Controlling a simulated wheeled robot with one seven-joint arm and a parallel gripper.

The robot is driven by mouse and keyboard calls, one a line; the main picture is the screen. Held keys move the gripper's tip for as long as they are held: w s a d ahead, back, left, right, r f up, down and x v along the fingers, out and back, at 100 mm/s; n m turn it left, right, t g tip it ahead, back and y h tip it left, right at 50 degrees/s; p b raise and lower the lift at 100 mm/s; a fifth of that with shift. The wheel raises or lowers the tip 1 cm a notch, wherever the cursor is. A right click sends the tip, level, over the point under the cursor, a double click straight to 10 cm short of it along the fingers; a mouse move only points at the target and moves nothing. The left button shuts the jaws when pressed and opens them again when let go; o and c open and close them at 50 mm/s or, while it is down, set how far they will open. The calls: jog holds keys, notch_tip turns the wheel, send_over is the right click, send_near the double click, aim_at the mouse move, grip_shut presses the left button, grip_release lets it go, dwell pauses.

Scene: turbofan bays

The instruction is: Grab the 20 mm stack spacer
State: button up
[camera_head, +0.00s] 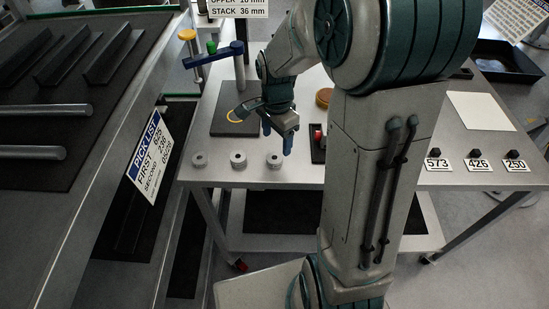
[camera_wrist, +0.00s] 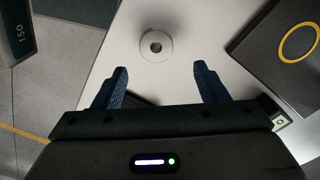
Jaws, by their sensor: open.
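Three small grey ring spacers stand in a row near the front edge of the table in the head view: a left one (camera_head: 200,158), a middle one (camera_head: 238,159) and a right one (camera_head: 274,160). No size marks are readable on them, so I cannot tell which is 20 mm. My gripper (camera_head: 277,142) points down just behind the right spacer. In the wrist view my gripper (camera_wrist: 160,70) is open with nothing between its blue fingers. One round spacer with a central hole (camera_wrist: 156,44) lies just beyond the fingertips, apart from them.
A dark mat (camera_head: 226,123) with a post, a blue arm and a yellow ring (camera_head: 237,116) lies behind the spacers. A stack sign (camera_head: 238,8) hangs at the back. A pick list sign (camera_head: 149,157) is on the left bench. Number tags (camera_head: 477,165) stand to the right.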

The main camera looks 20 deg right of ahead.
aim_at(275, 157)
jog(key=shift+s+a+f, duration=0.15)
jog(key=shift+s+f, duration=0.05)
jog(key=shift+f, duration=1.3)
jog(key=shift+s+a+f, duration=0.1)
jog(key=shift+s+f, duration=0.05)
jog(key=shift+f, duration=1.3)
jog(key=c, duration=1.2)
